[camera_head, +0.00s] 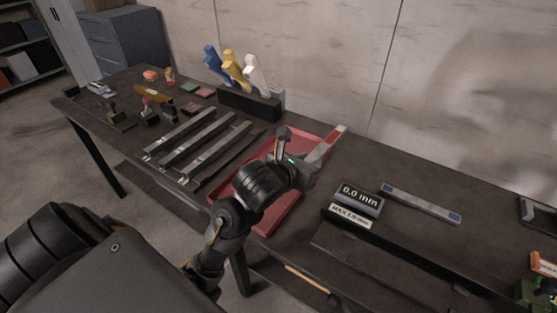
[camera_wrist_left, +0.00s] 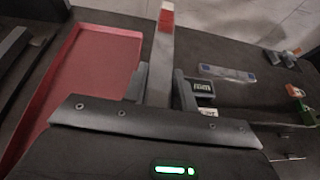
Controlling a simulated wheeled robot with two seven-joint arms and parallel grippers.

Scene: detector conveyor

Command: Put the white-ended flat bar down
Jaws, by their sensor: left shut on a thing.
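My left gripper (camera_head: 300,168) is shut on a grey flat bar (camera_head: 325,148) over the right side of the red tray (camera_head: 268,222). The bar's far end carries a red patch and a pale tip. In the left wrist view, the white-ended flat bar (camera_wrist_left: 160,65) stands out between the two fingers (camera_wrist_left: 161,90), with the white tip and red patch at the top. The bar's near end is hidden by the gripper. I cannot tell its exact height above the tray. The red tray (camera_wrist_left: 105,70) looks empty where it shows. My right gripper is out of view.
A display reading 0.0 mm (camera_head: 359,198) stands right of the tray. Behind it lies a blue-ended flat bar (camera_head: 420,203). Several grey bars (camera_head: 205,145) lie left of the tray. A black holder (camera_head: 250,103) with blue, yellow and white pieces stands behind. Bare tabletop shows at back right.

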